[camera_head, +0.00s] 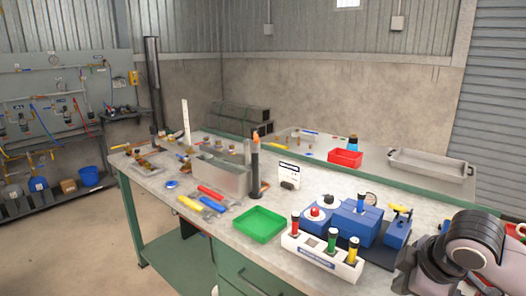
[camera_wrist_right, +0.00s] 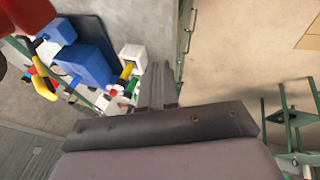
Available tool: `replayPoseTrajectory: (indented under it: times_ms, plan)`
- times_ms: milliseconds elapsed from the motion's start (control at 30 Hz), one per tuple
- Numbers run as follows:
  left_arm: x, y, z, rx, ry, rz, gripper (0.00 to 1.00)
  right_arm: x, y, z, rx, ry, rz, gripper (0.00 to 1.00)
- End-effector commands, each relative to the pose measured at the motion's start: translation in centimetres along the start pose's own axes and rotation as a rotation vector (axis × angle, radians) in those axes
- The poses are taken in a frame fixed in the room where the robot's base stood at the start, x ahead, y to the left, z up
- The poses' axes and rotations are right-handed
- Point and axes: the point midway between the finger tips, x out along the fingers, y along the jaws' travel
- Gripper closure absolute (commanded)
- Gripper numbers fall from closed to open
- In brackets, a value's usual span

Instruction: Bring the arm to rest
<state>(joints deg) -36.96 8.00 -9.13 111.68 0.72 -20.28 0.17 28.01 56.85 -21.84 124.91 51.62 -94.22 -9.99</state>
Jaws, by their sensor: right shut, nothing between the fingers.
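My right arm comes in at the lower right corner of the head view, with its gripper (camera_head: 410,282) low at the frame's edge, beside the front of the workbench (camera_head: 225,225). In the right wrist view the two fingers of the right gripper (camera_wrist_right: 157,70) lie together, shut, with nothing held. They point toward the bench's front edge, apart from the blue blocks and the white holder. My left gripper is in neither view.
The white holder (camera_head: 322,258) with red, green and yellow-topped pieces and the blue blocks (camera_head: 355,222) are near my right arm. A green tray (camera_head: 260,222) lies left of them. A red bin (camera_head: 345,158) and grey tray (camera_head: 428,168) are behind. Floor (camera_head: 95,250) is clear at left.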

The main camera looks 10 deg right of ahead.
Motion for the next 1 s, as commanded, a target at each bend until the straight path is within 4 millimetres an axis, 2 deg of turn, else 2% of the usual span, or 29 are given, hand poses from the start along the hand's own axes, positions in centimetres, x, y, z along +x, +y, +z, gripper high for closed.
replayPoseTrajectory:
  times_ms: [33,200,367,500,700,900,933,1000]
  plan:
    - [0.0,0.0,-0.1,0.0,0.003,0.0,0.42,1.4,-2.3,-0.3,0.007,0.015,-0.03,1.0]
    - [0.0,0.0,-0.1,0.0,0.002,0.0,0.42,4.5,-8.0,-0.5,0.079,0.053,-0.078,1.0]
    - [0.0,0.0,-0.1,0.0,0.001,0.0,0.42,6.2,-13.1,0.3,0.191,0.068,-0.116,1.0]
    - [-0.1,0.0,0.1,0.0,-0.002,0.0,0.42,6.9,-17.1,1.7,0.318,0.056,-0.137,1.0]
    - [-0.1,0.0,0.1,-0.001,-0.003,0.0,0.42,7.0,-21.6,4.8,0.519,-0.01,-0.138,1.0]
    - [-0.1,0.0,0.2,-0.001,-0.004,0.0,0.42,6.3,-25.0,8.7,0.699,-0.12,-0.112,1.0]
    - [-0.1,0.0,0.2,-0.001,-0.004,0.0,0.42,6.1,-25.5,9.3,0.725,-0.14,-0.107,1.0]
    - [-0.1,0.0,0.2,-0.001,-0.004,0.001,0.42,7.7,-25.0,8.7,0.715,-0.088,-0.086,1.0]
